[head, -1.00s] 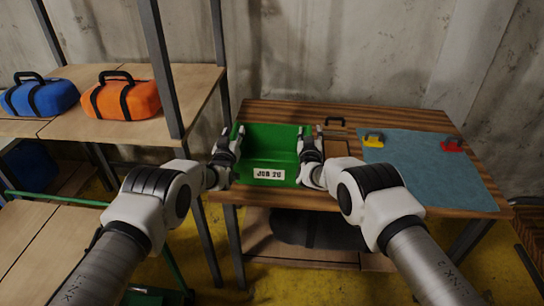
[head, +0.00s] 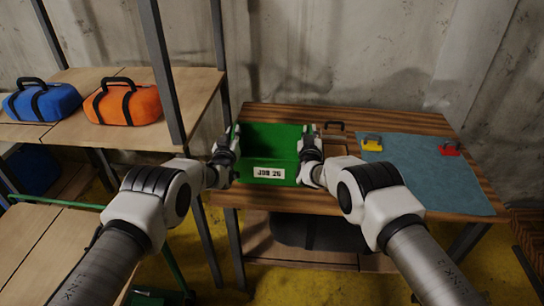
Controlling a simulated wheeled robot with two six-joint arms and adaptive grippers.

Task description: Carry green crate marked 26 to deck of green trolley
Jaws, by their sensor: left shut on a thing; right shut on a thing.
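The green crate (head: 272,139) has a white label reading "JOB 26" on its near wall. It is at the left end of the wooden workbench (head: 425,123); I cannot tell whether it touches the top. My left gripper (head: 234,160) is shut on its left side wall. My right gripper (head: 304,158) is shut on its right side wall. The green trolley (head: 60,202) shows in part at the lower left, with a pale wooden deck (head: 45,245) that looks bare; my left arm hides some of it.
A shelf rack (head: 190,82) with a blue bag (head: 42,101) and an orange bag (head: 123,101) stands at the left. On the bench, a blue mat (head: 430,176) holds a yellow clamp (head: 371,142) and a red one (head: 449,150). Another green crate (head: 160,296) is low beside the trolley.

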